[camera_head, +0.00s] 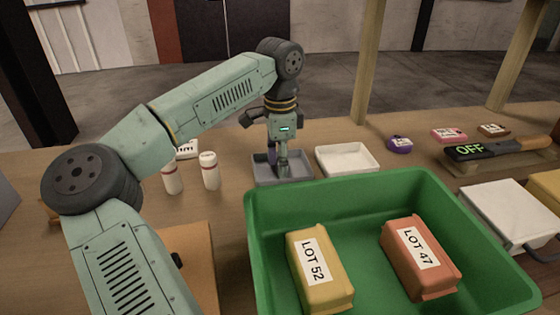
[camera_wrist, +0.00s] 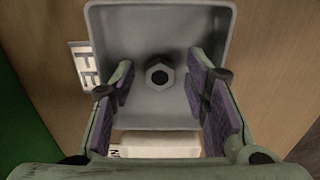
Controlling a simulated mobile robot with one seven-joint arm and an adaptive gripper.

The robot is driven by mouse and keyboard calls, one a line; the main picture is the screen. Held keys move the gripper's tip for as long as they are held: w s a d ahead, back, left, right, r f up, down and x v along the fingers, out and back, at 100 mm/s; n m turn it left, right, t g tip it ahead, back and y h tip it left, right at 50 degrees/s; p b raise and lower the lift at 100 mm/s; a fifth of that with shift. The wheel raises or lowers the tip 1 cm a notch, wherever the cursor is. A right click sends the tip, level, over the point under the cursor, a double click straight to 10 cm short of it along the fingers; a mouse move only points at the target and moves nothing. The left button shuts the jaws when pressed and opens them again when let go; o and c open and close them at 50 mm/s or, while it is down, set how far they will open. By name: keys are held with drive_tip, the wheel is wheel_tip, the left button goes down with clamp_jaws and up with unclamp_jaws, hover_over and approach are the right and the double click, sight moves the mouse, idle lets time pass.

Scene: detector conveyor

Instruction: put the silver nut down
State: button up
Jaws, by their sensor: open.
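The silver nut (camera_wrist: 158,76) lies on the floor of a grey tray (camera_wrist: 205,18), seen in the wrist view. It is a grey hexagon with a dark hole. My gripper (camera_wrist: 160,88) is open, with one purple-padded finger on each side of the nut and clear gaps between. In the head view my gripper (camera_head: 281,168) points down into the grey tray (camera_head: 262,180), and the nut cannot be made out there.
A white tray (camera_head: 347,173) stands just right of the grey one. A large green bin (camera_head: 262,225) with two labelled blocks is in front. Two white bottles (camera_head: 210,172) stand at left. A black device (camera_head: 490,150) marked OFF lies at right.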

drive_tip(key=shift+r+p, duration=0.3)
wheel_tip(320, 180, up, 12)
drive_tip(key=b, duration=0.1)
drive_tip(key=shift+b, duration=0.35)
drive_tip(key=shift+a+f, duration=0.1)
drive_tip(key=shift+f, duration=0.05)
